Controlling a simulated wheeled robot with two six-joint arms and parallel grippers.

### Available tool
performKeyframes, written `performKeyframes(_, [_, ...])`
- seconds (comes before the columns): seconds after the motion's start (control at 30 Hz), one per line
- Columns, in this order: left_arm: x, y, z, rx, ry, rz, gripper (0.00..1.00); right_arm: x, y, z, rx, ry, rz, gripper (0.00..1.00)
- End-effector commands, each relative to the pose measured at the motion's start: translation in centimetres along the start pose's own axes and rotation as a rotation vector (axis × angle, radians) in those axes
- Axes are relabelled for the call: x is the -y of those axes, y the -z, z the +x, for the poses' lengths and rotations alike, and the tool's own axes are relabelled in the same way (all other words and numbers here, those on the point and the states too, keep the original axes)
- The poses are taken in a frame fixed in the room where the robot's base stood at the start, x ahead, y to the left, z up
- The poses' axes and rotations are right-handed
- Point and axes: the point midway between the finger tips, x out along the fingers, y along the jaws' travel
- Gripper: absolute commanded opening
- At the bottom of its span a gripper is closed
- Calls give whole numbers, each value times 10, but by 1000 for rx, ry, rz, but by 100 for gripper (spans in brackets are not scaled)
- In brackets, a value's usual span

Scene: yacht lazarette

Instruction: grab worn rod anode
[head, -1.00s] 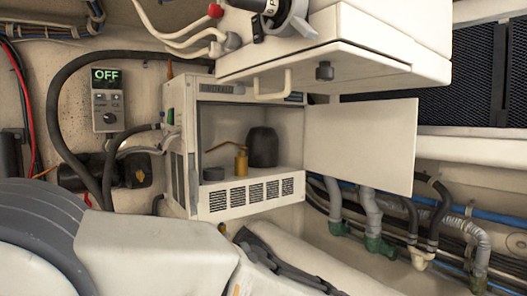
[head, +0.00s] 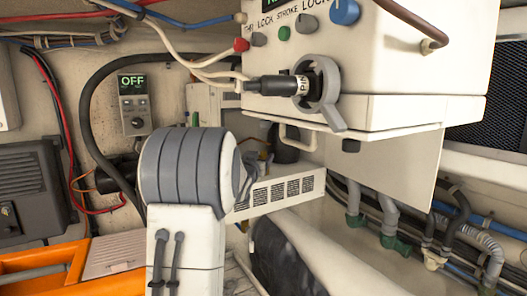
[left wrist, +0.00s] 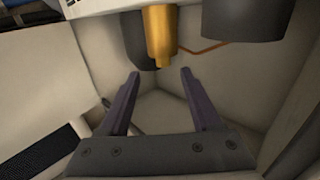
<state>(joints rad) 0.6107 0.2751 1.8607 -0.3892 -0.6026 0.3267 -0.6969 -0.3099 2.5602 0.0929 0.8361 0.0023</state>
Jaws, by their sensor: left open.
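I cannot make out a rod anode for certain in either view. My left gripper (left wrist: 160,75) is open and empty. Its two dark fingers point toward a brass-coloured can (left wrist: 160,35) with a thin spout, just beyond the tips. A dark canister (left wrist: 245,18) is to the right of the can, and a grey rounded thing (left wrist: 138,42) is partly hidden behind it. In the head view the dark canister (head: 285,148) shows beside my gripper (head: 250,172). My right gripper is not in view.
The locker's open door (head: 385,170) stands out to the right. A white control box (head: 385,60) with a dark plug overhangs the locker. Hoses (head: 385,215) run along the lower right. An orange case (head: 45,262) is at lower left.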

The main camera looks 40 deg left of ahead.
Motion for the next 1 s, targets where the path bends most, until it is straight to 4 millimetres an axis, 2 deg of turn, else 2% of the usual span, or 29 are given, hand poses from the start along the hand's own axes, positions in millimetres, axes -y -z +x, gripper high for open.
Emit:
performKeyframes(0.27, [1,3,24,4,-1,1,65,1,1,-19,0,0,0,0])
performKeyframes(0.4, [6,4,42,4,-1,-1,65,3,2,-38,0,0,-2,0])
performKeyframes(0.53, [6,1,58,3,-2,0,65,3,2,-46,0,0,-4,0])
performKeyframes(0.87, [6,-2,64,2,-1,1,65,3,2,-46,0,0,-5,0])
performKeyframes(1.0, [6,-2,64,2,-1,1,11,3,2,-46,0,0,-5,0])
